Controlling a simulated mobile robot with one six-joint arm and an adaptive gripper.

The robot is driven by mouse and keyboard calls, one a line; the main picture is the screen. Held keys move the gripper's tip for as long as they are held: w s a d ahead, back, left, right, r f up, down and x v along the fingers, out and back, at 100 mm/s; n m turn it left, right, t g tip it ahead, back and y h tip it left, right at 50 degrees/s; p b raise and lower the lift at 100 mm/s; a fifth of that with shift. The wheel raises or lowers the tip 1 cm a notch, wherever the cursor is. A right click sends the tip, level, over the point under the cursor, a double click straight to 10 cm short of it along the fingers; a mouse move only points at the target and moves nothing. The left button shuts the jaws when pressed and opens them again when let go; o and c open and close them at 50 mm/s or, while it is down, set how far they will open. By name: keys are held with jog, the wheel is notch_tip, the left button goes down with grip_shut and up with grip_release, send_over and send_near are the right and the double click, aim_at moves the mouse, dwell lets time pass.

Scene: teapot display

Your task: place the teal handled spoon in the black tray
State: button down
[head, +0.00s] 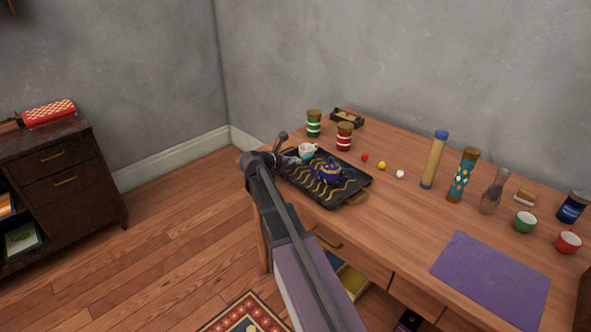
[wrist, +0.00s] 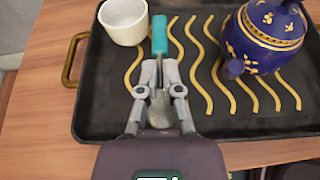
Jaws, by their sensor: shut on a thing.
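The black tray (wrist: 100,100) with wavy gold lines lies on the wooden table; in the head view it is at the table's left part (head: 345,200). The teal handled spoon (wrist: 159,36) is in my gripper (wrist: 160,68), its teal handle pointing away past the fingertips and its metal part between the fingers. My gripper is shut on the spoon, over the tray's near middle part. I cannot tell whether the spoon touches the tray. In the head view my gripper (head: 292,160) is at the tray's left side, and the spoon is mostly hidden.
A white cup (wrist: 124,20) stands on the tray left of the spoon handle. A blue and gold teapot (wrist: 262,40) stands to the right. Striped jars (head: 344,137) and small balls (head: 382,165) are behind the tray. A purple mat (head: 490,278) lies far right.

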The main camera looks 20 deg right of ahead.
aim_at(295, 174)
jog(key=shift+f+b, duration=1.65)
jog(key=shift+f, duration=0.05)
jog(key=shift+f, duration=0.15)
jog(key=c, duration=0.8)
grip_release()
jog(key=shift+r, duration=0.25)
jog(key=p+v, duration=0.4)
jog(key=v, duration=0.8)
jog(key=shift+f, duration=0.1)
